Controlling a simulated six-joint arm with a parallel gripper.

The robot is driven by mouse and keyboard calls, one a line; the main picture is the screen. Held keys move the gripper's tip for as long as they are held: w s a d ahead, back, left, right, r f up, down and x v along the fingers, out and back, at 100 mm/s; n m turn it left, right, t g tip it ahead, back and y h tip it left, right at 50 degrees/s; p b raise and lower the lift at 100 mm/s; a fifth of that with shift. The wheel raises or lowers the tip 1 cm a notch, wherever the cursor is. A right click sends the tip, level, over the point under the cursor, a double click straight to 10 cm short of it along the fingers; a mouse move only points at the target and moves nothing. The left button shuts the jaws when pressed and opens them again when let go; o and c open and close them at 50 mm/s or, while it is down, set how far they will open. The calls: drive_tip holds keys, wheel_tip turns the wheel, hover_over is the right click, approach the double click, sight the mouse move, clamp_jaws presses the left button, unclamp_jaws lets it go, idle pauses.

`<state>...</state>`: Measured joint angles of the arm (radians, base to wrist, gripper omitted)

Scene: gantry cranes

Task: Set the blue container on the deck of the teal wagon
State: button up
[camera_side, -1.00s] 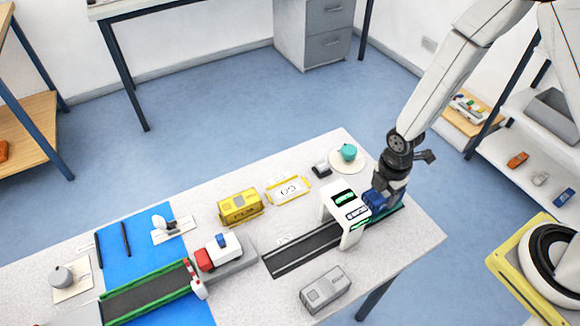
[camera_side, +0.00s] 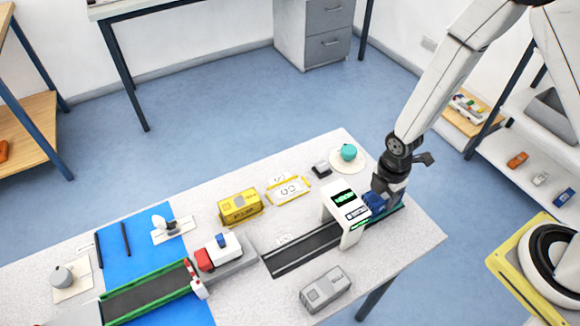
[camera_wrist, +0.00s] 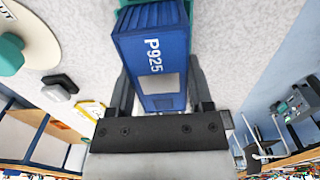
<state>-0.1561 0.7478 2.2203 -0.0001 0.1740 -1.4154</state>
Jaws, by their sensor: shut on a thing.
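My gripper (camera_side: 384,200) is shut on the blue container (camera_side: 374,204) at the right end of the table, just right of a white portal. In the wrist view the container (camera_wrist: 158,50), marked P925, sits between both fingers of my gripper (camera_wrist: 160,95). A teal strip, likely the teal wagon (camera_side: 394,213), shows low beside the container at the track's right end. Teal also shows at the container's far end in the wrist view (camera_wrist: 124,4). The wagon's deck is mostly hidden by the container and gripper. I cannot tell whether the container touches it.
The white portal (camera_side: 343,205) spans the dark track (camera_side: 305,248) close to the container. A grey block (camera_side: 325,290) lies in front and a yellow block (camera_side: 240,207) behind the track. A teal knob (camera_side: 348,152) on a round disc and a small dark block (camera_side: 321,169) stand behind.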

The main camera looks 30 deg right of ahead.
drive_tip(key=shift+f, duration=0.1)
drive_tip(key=o, duration=1.2)
drive_tip(key=shift+c, duration=0.2)
drive_tip(key=shift+r, duration=3.55)
drive_tip(key=shift+d+r+m, duration=0.2)
drive_tip(key=shift+r+m, duration=0.3)
drive_tip(key=shift+m, duration=0.2)
drive_tip(key=s+d+r+m+t, duration=0.2)
drive_tip(key=s+d+r+m, duration=0.2)
drive_tip(key=r+m, duration=0.5)
drive_tip(key=shift+d+m+t, duration=0.3)
drive_tip(key=shift+m, duration=3.5)
